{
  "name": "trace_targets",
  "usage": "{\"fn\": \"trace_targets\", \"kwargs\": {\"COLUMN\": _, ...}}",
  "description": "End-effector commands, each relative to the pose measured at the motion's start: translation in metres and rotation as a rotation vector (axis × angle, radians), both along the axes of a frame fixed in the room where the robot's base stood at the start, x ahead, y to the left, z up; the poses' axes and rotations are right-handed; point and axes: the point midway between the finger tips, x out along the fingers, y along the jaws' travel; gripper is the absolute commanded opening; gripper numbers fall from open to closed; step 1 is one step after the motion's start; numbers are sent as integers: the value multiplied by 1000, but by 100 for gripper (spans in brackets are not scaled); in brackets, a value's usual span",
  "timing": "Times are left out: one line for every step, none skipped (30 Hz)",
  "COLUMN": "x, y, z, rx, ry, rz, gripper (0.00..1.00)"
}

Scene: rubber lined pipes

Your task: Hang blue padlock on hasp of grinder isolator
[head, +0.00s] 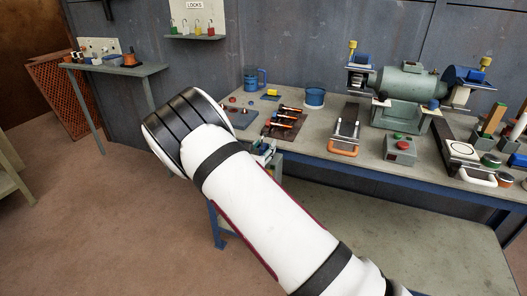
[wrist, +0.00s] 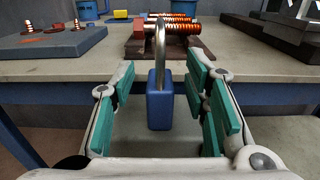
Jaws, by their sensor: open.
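In the wrist view a blue padlock (wrist: 159,105) is upright, its silver shackle (wrist: 159,42) on top. It is between the teal-padded fingers of my gripper (wrist: 161,85), which is open with a visible gap on both sides. I cannot tell what supports the padlock. In the head view my arm hides the padlock and most of my gripper. The green-grey bench grinder (head: 408,84) stands on the bench at the right. A grey box with red and green buttons (head: 400,149) sits in front of it. I cannot make out which part is the isolator hasp.
The workbench (head: 335,163) carries a dark tray with copper-coloured rods (head: 284,122), an orange-handled tool (head: 344,144) and a blue cup (head: 315,96). A small side table (head: 115,69) stands left.

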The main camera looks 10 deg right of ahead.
Motion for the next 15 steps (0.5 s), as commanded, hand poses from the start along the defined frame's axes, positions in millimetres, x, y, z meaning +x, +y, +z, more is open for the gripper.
{"fn": "trace_targets", "kwargs": {"x": 4, "y": -3, "z": 0, "rx": 0, "ry": -1, "rz": 0, "gripper": 42}}
{"fn": "trace_targets", "kwargs": {"x": 5, "y": -4, "z": 0, "rx": -1, "ry": -1, "rz": 0, "gripper": 42}}
{"fn": "trace_targets", "kwargs": {"x": 7, "y": -5, "z": 0, "rx": 0, "ry": 0, "rz": 0, "gripper": 42}}
{"fn": "trace_targets", "kwargs": {"x": 7, "y": -5, "z": 0, "rx": 0, "ry": 0, "rz": 0, "gripper": 42}}
{"fn": "trace_targets", "kwargs": {"x": 7, "y": -5, "z": 0, "rx": 0, "ry": 0, "rz": 0, "gripper": 42}}
{"fn": "trace_targets", "kwargs": {"x": 8, "y": -5, "z": 0, "rx": 0, "ry": 0, "rz": 0, "gripper": 42}}
{"fn": "trace_targets", "kwargs": {"x": 7, "y": -5, "z": 0, "rx": 0, "ry": 0, "rz": 0, "gripper": 42}}
{"fn": "trace_targets", "kwargs": {"x": 7, "y": -5, "z": 0, "rx": 0, "ry": 0, "rz": 0, "gripper": 42}}
{"fn": "trace_targets", "kwargs": {"x": 7, "y": -5, "z": 0, "rx": 0, "ry": 0, "rz": 0, "gripper": 42}}
{"fn": "trace_targets", "kwargs": {"x": 7, "y": -5, "z": 0, "rx": 0, "ry": 0, "rz": 0, "gripper": 42}}
{"fn": "trace_targets", "kwargs": {"x": 7, "y": -5, "z": 0, "rx": 0, "ry": 0, "rz": 0, "gripper": 35}}
{"fn": "trace_targets", "kwargs": {"x": 7, "y": -5, "z": 0, "rx": 0, "ry": 0, "rz": 0, "gripper": 26}}
{"fn": "trace_targets", "kwargs": {"x": 7, "y": -5, "z": 0, "rx": 0, "ry": 0, "rz": 0, "gripper": 19}}
{"fn": "trace_targets", "kwargs": {"x": 7, "y": -5, "z": 0, "rx": 0, "ry": 0, "rz": 0, "gripper": 12}}
{"fn": "trace_targets", "kwargs": {"x": 7, "y": -5, "z": 0, "rx": 0, "ry": 0, "rz": 0, "gripper": 3}}
